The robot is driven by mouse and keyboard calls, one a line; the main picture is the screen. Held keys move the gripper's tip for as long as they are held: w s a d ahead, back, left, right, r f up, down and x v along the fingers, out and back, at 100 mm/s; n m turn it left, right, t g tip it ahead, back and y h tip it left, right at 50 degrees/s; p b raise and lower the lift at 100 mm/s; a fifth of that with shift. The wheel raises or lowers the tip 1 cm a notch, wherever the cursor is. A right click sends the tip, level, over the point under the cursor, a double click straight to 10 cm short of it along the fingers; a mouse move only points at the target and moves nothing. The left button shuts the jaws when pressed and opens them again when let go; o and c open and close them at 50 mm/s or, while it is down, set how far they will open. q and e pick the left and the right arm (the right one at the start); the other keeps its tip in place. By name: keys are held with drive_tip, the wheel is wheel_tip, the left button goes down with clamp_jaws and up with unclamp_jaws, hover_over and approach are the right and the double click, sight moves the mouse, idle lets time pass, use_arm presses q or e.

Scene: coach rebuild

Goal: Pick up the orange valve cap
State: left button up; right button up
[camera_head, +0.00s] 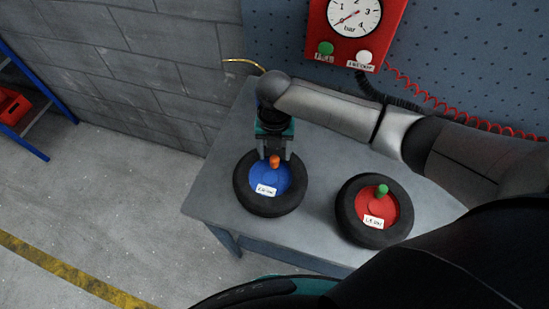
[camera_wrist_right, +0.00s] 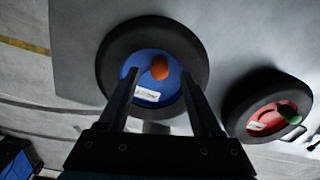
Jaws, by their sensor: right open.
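The orange valve cap (camera_head: 275,161) stands on the blue-hubbed wheel (camera_head: 243,190) on the grey table. It also shows in the right wrist view (camera_wrist_right: 160,68), between and beyond the two fingers. My right gripper (camera_head: 274,156) is open above that wheel, with its fingers on either side of the cap in the head view. Nothing is held between the fingers. I cannot tell exactly how far the fingertips are from the cap. My left gripper is not in view.
A second wheel (camera_head: 349,221) with a red hub and a green cap (camera_head: 382,190) lies to the right on the table (camera_head: 215,180). A red gauge box (camera_head: 318,22) with a coiled red hose hangs on the back panel. Open floor is at the left.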

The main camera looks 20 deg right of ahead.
drive_tip(key=shift+f, duration=0.75)
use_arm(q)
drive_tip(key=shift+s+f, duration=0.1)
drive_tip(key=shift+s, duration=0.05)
use_arm(e)
drive_tip(key=shift+c, duration=0.2)
drive_tip(key=c, duration=0.3)
clamp_jaws()
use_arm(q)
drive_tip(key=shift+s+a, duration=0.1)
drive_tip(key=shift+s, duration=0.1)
use_arm(e)
drive_tip(key=shift+r, duration=0.1)
